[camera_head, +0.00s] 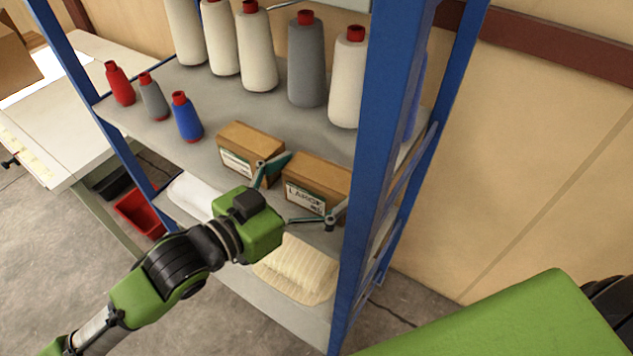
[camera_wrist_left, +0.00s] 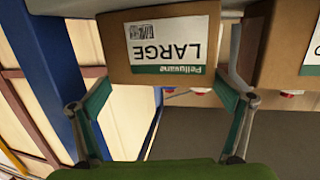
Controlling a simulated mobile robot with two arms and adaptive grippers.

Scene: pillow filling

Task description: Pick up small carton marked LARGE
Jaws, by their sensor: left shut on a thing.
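The small brown carton marked LARGE (camera_head: 322,178) sits on the upper grey shelf, at its front edge near the blue right post. Its white label with a green band faces out. In the left wrist view the carton (camera_wrist_left: 165,62) appears upside down, with LARGE readable. My left gripper (camera_head: 311,186) is shut on the carton, one finger on each side. One finger is in the gap beside the other carton. Whether the carton is lifted off the shelf cannot be told. My right gripper is not in view.
A second small carton (camera_head: 250,150) stands close on the left. Spools of thread (camera_head: 258,50) line the back, and small red, grey and blue spools (camera_head: 186,118) stand left. The blue post (camera_head: 378,140) is close on the right. Pillows (camera_head: 297,268) lie on the shelf below.

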